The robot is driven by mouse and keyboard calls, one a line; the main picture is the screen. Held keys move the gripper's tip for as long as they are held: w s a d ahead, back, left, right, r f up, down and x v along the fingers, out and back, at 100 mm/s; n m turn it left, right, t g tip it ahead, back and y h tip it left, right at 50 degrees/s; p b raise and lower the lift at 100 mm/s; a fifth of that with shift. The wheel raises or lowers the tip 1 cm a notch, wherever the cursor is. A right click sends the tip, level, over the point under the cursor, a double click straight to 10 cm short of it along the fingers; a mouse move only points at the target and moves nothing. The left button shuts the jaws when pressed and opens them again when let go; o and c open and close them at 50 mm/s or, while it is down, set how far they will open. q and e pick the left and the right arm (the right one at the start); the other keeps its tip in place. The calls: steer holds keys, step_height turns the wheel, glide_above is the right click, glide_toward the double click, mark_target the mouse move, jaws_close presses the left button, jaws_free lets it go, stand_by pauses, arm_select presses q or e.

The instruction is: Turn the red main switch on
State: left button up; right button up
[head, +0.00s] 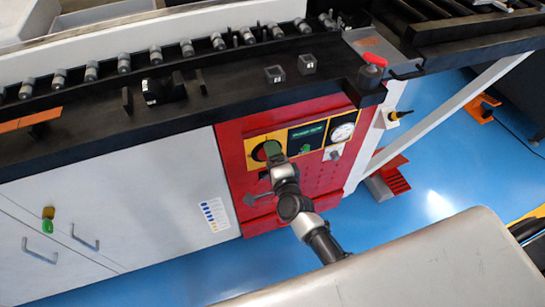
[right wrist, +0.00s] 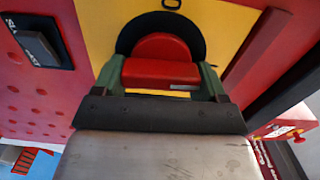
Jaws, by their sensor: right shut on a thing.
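The red main switch (right wrist: 160,72) sits on a black round base on a yellow plate. In the right wrist view its red handle bar lies level across the picture, between my two greenish fingers. My right gripper (right wrist: 159,84) is shut on this handle, one finger at each end. In the head view the red switch (head: 259,153) shows only in part on the yellow plate of the red cabinet. My right gripper (head: 272,151) hides the rest of it. My left gripper is not in view.
The red cabinet (head: 296,183) also carries a dark green-lettered display (head: 307,136) and a round gauge (head: 343,132). A red emergency button (head: 374,60) stands on the black bench top (head: 240,84) above.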

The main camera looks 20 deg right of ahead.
steer(key=shift+f+m, duration=0.1)
steer(key=shift+m, duration=0.3)
steer(key=o, duration=0.9)
steer(key=shift+s, duration=0.1)
steer(key=s, duration=1)
steer(key=shift+s+d, duration=0.2)
steer(key=shift+s, duration=0.15)
